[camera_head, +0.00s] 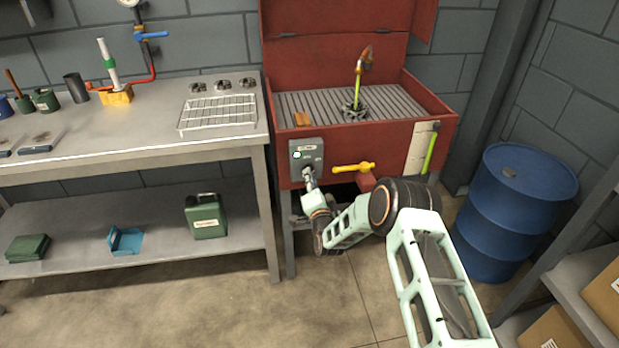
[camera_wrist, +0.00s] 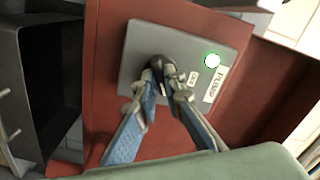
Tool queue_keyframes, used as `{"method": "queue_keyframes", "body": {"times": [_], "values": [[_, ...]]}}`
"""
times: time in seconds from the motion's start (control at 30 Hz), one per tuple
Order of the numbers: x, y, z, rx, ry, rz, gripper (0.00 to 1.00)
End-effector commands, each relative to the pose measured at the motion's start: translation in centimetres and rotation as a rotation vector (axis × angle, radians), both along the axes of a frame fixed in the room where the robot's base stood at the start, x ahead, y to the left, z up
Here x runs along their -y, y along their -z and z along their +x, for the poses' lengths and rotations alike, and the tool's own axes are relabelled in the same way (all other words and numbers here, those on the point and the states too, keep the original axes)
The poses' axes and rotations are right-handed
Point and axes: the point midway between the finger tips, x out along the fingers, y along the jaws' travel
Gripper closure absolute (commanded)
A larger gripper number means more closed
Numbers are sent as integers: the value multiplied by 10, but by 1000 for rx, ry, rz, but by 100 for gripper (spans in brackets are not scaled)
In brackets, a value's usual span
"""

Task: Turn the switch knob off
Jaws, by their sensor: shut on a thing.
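The switch box (camera_head: 298,163) is a grey plate on the front of the red parts washer, at its left end. In the wrist view the grey plate (camera_wrist: 143,48) carries a dark round knob (camera_wrist: 160,66), a lit green lamp (camera_wrist: 212,61) and a label reading PUMP (camera_wrist: 216,84). My gripper (camera_head: 309,176) is at the lower part of the box. In the wrist view my gripper (camera_wrist: 165,88) has its fingers closed on the knob, one on each side. The fingers hide part of the knob, and its exact pointing direction is hard to tell.
The red washer (camera_head: 440,112) has its lid up. A yellow valve handle (camera_head: 354,168) sticks out just right of the box. A workbench (camera_head: 150,140) with a wire rack (camera_head: 218,113) stands at left, and a blue drum (camera_head: 525,205) at right.

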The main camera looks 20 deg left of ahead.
Motion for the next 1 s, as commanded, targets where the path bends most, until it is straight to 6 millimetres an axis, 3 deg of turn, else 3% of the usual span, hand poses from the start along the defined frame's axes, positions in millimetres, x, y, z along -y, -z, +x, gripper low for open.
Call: {"method": "queue_keyframes", "body": {"times": [0.47, 1.0], "values": [[0, 3, 0, 45, 0, -71, 100], [0, 5, 1, 288, 1, -465, 100]]}}
